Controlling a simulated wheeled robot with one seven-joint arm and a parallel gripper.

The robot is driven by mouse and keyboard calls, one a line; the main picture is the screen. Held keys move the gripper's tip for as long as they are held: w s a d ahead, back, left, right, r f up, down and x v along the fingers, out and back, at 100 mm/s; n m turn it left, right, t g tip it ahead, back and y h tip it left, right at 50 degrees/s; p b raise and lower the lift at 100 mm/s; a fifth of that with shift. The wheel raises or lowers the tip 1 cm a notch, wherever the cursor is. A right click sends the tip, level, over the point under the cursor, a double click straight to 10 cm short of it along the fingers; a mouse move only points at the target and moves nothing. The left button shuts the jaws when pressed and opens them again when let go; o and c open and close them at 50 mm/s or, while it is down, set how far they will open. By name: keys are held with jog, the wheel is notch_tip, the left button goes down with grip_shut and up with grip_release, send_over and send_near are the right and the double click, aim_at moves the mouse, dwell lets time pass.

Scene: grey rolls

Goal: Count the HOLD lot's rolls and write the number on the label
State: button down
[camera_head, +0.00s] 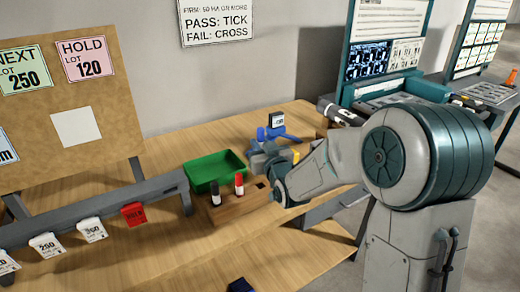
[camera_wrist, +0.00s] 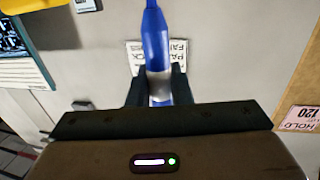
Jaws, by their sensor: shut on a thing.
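The pink HOLD lot 120 card (camera_head: 86,58) is on the brown board at the left; it also shows upside down at the right edge of the wrist view (camera_wrist: 300,118). A blank white label (camera_head: 76,127) is below it. My gripper (camera_wrist: 158,92) is shut on a slim blue tool (camera_wrist: 155,45) with a pale band. In the head view, my gripper (camera_head: 268,160) is over the bench behind the wooden block, with blue parts close by; the arm partly hides this area. A grey roll (camera_head: 340,114) seems to lie at the back; I cannot tell its lot.
A green tray (camera_head: 214,168) stands on the bench. A wooden block (camera_head: 236,206) in front holds black and red markers. A grey rail (camera_head: 90,212) with several tags and a red piece (camera_head: 133,214) is at the left. A teal machine (camera_head: 385,88) stands at the back right.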

aim_at(262, 134)
jog(key=shift+r+p, duration=0.65)
jog(key=shift+r, duration=1.45)
